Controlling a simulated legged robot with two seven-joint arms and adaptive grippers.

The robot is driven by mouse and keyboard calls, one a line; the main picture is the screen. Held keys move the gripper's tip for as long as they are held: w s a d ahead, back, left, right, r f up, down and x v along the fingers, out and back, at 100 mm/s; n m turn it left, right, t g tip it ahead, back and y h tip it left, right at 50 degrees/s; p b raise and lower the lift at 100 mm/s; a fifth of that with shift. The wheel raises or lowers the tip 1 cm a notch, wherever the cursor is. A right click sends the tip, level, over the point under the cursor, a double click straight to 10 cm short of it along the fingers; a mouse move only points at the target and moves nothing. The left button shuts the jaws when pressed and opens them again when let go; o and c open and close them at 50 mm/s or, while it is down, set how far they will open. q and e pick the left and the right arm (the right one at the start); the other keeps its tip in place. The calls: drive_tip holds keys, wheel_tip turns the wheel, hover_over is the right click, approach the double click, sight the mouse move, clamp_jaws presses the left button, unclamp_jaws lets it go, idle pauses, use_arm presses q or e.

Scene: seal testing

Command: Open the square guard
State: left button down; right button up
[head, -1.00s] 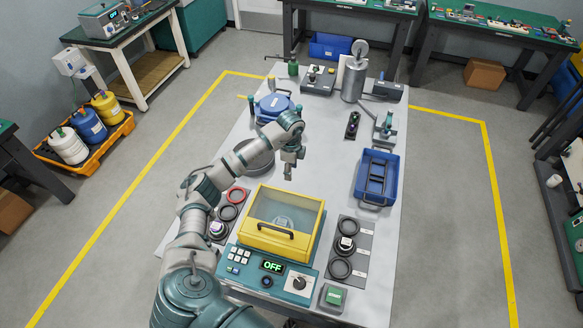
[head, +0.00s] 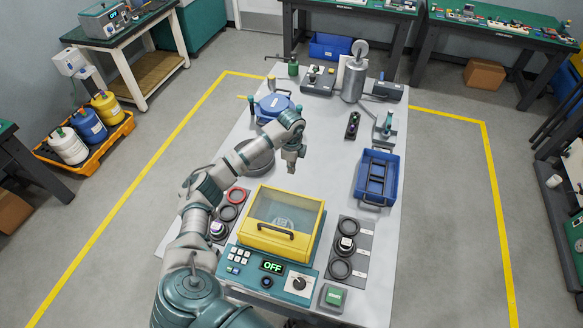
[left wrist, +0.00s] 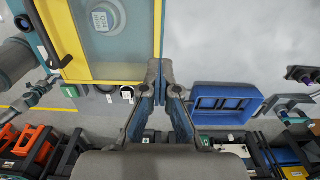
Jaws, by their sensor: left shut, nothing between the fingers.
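The square guard (head: 250,238) is a yellow box-shaped cover with a clear top and a dark handle (head: 275,230) on its front. It sits closed on the teal machine (head: 225,277), whose display reads OFF. Its yellow frame also shows at the upper left of the left wrist view (left wrist: 78,45). My left gripper (head: 291,168) is above the table beyond the guard's back edge, apart from the handle. In the left wrist view its fingertips (left wrist: 160,68) are together and empty, beside the yellow frame. My right gripper does not show.
Mats with black rings lie left (head: 240,196) and right (head: 364,240) of the machine. A blue bin (head: 362,190) stands to the right, and a green-topped box (head: 333,297) is at the front. A round grey dish (head: 264,163) and blue-lidded vessel (head: 262,104) stand behind.

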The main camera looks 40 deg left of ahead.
use_arm(q)
drive_tip(key=c, duration=1)
unclamp_jaws()
drive_tip(key=shift+o, duration=0.2)
wheel_tip(320, 180, up, 7)
drive_tip(key=p, duration=0.5)
